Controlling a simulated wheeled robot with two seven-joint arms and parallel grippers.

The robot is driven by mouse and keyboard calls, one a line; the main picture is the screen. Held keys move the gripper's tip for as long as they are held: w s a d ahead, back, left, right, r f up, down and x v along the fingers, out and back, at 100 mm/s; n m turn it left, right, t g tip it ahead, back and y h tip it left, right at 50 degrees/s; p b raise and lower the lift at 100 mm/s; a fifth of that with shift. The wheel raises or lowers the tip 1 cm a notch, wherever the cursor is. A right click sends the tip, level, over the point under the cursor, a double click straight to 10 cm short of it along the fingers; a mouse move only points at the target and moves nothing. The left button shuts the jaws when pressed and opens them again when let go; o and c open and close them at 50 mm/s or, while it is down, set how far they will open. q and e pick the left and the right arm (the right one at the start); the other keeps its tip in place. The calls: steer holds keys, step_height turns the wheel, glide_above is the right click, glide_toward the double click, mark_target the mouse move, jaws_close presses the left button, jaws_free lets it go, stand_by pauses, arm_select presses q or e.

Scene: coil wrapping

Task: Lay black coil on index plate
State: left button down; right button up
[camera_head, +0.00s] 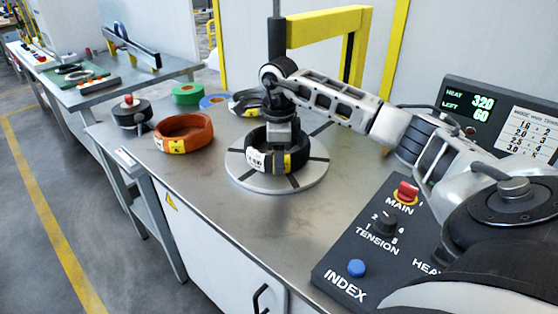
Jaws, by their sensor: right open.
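The black coil (298,160), with a white tag and a yellow label, lies flat on the round grey index plate (243,178), near its middle. My right gripper (281,146) points straight down into the coil area from above. It is open, and its fingertips are partly hidden by the coil, so I cannot tell whether they touch it. My left gripper is not in view.
An orange coil (183,130) lies left of the plate. Another dark coil (243,103) lies behind it, near green tape (187,92) and blue tape (212,101). A yellow-armed post (330,24) stands behind. The control panel (352,237) is at right. The front bench is clear.

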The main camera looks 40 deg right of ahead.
step_height(320, 180, up, 6)
steer(key=shift+r, duration=0.25)
stand_by(0.5)
